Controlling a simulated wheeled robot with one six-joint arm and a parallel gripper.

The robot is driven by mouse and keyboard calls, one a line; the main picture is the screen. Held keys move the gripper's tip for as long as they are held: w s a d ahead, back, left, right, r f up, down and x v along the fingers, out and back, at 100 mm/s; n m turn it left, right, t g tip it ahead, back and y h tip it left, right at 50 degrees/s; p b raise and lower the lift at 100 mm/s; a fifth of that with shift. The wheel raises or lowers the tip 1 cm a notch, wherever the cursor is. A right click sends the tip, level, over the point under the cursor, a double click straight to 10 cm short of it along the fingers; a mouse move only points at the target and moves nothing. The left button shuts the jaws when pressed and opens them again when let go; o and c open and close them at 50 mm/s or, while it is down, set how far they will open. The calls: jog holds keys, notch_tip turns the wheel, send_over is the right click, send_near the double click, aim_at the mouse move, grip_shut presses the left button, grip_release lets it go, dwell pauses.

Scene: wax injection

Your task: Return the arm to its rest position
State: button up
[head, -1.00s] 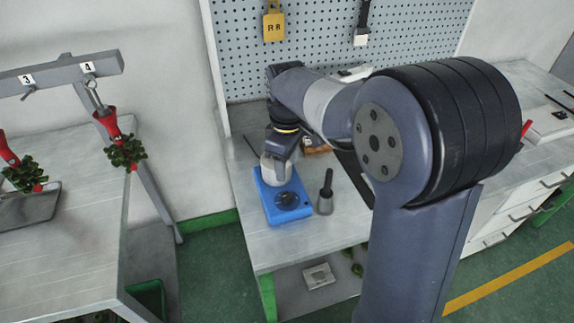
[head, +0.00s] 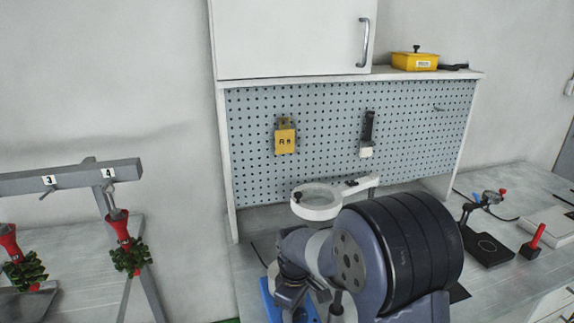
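My arm rises at the bottom centre of the head view, with its large dark joint in front and its forearm reaching left over the workbench (head: 245,262). The wrist is bent down above a blue device (head: 268,300), of which only a part shows at the bottom edge. My gripper's fingers are not visible; they are hidden below the wrist or cut off by the frame.
A white ring-shaped lamp (head: 316,212) stands just behind my forearm. Red-and-green wax trees (head: 129,257) hang from a grey rack (head: 70,178) at left. A black stand (head: 487,247) is at right.

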jog(key=shift+r, duration=0.2)
dwell(0.4)
notch_tip(320, 180, up, 11)
notch_tip(320, 180, down, 11)
jog(key=shift+r, duration=0.15)
jog(key=shift+f, duration=0.35)
jog(key=m, duration=1.1)
jog(key=shift+m, duration=0.3)
jog(key=m, duration=0.6)
jog(key=shift+b, duration=0.4)
jog(key=m, duration=0.5)
jog(key=shift+r, duration=0.1)
jog(key=shift+m, duration=0.3)
